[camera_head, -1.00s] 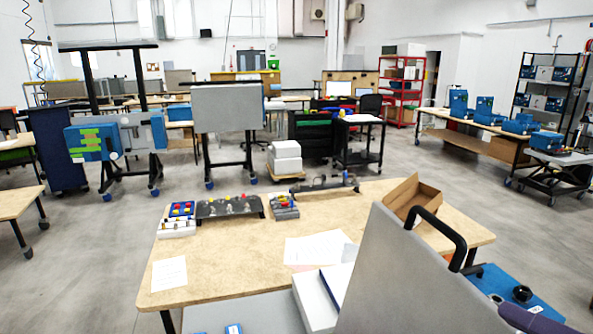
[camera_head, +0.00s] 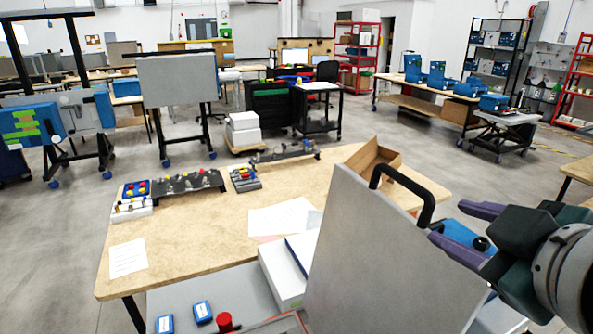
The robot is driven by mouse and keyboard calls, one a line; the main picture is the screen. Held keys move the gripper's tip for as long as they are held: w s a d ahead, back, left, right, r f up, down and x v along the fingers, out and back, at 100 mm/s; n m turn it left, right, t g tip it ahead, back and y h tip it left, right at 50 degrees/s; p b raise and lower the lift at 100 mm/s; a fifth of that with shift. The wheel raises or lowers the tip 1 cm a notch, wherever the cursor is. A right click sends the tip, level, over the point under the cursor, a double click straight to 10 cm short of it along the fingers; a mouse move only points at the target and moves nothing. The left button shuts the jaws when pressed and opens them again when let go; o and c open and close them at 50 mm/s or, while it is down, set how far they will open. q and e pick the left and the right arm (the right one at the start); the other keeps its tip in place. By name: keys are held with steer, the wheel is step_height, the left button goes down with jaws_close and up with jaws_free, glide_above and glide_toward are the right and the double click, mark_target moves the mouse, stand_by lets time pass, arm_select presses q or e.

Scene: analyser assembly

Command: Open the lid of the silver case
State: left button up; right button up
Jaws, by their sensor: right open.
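A large silver-grey panel (camera_head: 375,265) with a black handle (camera_head: 405,188) on its upper edge stands tilted at the front of the table. It looks like the lid or a side of the silver case; the rest of the case is cut off or hidden. My right gripper (camera_head: 447,222) has purple fingers that are spread apart and empty. It comes in from the right, close to the handle and the panel's right edge. I cannot tell whether it touches them. My left gripper is not in view.
The wooden table (camera_head: 180,235) holds a black rack of parts (camera_head: 190,183), papers (camera_head: 282,216) and an open cardboard box (camera_head: 372,160). A white box (camera_head: 280,280) stands left of the panel. Small blue boxes (camera_head: 202,312) and a red knob (camera_head: 225,321) lie in front. The table's left middle is clear.

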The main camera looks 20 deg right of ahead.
mark_target(411, 183)
steer(key=w, duration=0.3)
steer(key=w+d+n+t+p, duration=0.1)
steer(key=w, duration=0.3)
steer(key=w+n+p, duration=0.1)
steer(key=w, duration=0.2)
steer(key=shift+w+d+f+t+y, duration=0.2)
steer(key=shift+w+f+t+y, duration=0.1)
steer(key=shift+t, duration=0.1)
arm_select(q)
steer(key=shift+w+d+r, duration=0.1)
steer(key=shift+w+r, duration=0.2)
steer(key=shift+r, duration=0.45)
arm_select(e)
steer(key=shift+x, duration=0.85)
steer(key=shift+c, duration=0.3)
steer(key=c, duration=0.6)
jaws_close()
